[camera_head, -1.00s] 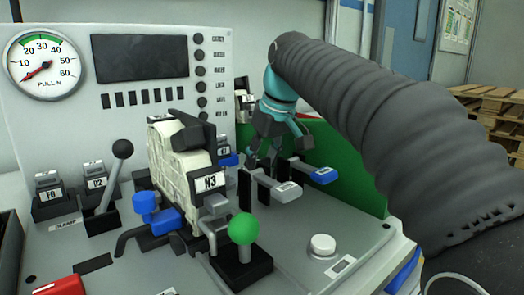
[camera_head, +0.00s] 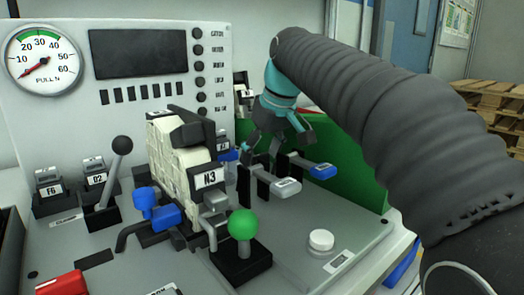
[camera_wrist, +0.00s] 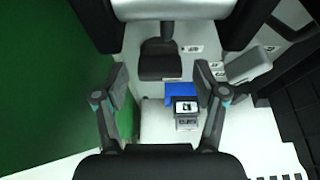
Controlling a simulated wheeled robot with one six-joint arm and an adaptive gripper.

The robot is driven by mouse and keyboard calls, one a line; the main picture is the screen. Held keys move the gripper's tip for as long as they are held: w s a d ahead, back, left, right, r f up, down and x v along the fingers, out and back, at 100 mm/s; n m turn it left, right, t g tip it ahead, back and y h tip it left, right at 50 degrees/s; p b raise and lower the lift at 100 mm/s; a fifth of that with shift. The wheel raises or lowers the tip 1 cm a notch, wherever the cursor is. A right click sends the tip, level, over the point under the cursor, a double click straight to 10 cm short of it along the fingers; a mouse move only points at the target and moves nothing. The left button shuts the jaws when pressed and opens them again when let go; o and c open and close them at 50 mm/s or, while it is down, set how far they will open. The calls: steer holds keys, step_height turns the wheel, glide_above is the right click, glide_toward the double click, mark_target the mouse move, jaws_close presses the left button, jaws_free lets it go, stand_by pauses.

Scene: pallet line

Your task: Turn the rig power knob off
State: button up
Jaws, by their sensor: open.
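My gripper (camera_head: 264,145) is open and empty at the back of the rig, beside the green panel (camera_head: 338,160) and above the rear of the deck. In the wrist view my gripper (camera_wrist: 160,82) has its fingers spread, with a blue block and a labelled grey piece (camera_wrist: 186,112) seen between and beyond them. A round white knob (camera_head: 321,240) stands on the front right of the deck beside a label. A column of dark round knobs (camera_head: 197,66) runs beside the screen. I cannot read which one is the rig power knob.
A cream block fixture labelled N3 (camera_head: 182,160) stands mid-deck. A green ball lever (camera_head: 243,225), a black ball lever (camera_head: 122,146) and grey toggle clamps (camera_head: 277,184) stick up around it. The gauge (camera_head: 43,60) is at the back left. Pallets (camera_head: 490,104) lie at the right.

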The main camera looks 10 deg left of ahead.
steer(key=shift+r, duration=0.1)
steer(key=v, duration=1.1)
steer(key=shift+d+r, duration=0.15)
steer(key=shift+r, duration=0.2)
steer(key=shift+s, duration=0.1)
